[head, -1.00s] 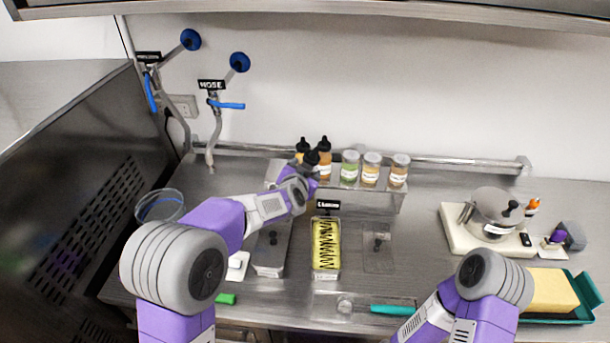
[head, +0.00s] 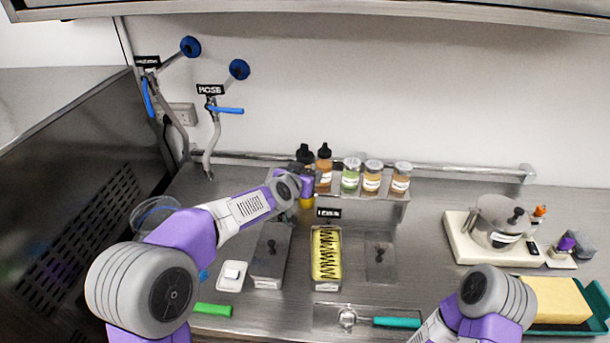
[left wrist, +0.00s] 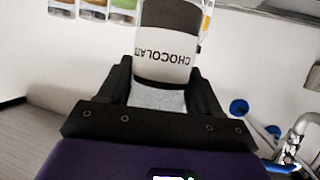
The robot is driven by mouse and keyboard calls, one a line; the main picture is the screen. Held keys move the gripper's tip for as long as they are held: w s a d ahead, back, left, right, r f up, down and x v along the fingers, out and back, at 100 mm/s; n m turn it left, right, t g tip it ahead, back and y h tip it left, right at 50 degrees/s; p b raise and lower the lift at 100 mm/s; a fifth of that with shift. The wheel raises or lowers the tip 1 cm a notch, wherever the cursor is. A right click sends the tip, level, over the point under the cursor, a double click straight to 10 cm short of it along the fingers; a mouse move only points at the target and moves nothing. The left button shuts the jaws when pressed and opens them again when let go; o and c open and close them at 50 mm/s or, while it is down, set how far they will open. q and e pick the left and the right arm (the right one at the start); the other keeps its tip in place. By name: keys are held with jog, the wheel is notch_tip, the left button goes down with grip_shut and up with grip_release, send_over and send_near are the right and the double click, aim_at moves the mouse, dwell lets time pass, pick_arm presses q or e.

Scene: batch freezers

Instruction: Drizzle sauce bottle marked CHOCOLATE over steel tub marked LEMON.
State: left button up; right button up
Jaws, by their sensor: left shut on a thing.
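The CHOCOLATE sauce bottle (left wrist: 165,55) is between the fingers of my left gripper (left wrist: 160,88) in the left wrist view, its label upside down there. In the head view my left gripper (head: 305,185) is at the left end of the bottle rack, partly hidden by its own wrist; the dark bottle (head: 304,160) shows only in part there. The steel tub (head: 326,284) holds yellow contents with a dark zigzag of sauce on top. It stands in front of the rack, below a small black sign too blurred to read surely. My right gripper is out of view.
The rack (head: 375,211) holds an amber bottle (head: 324,170) and several jars. A teal-handled scoop (head: 395,322) lies in front. A white-based appliance (head: 470,240) and a yellow sponge (head: 555,300) are at right.

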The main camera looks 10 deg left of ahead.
pick_arm(q)
jog(key=s+d+p, duration=0.1)
jog(key=s+p, duration=0.2)
jog(key=s, duration=1.2)
jog(key=shift+d, duration=0.3)
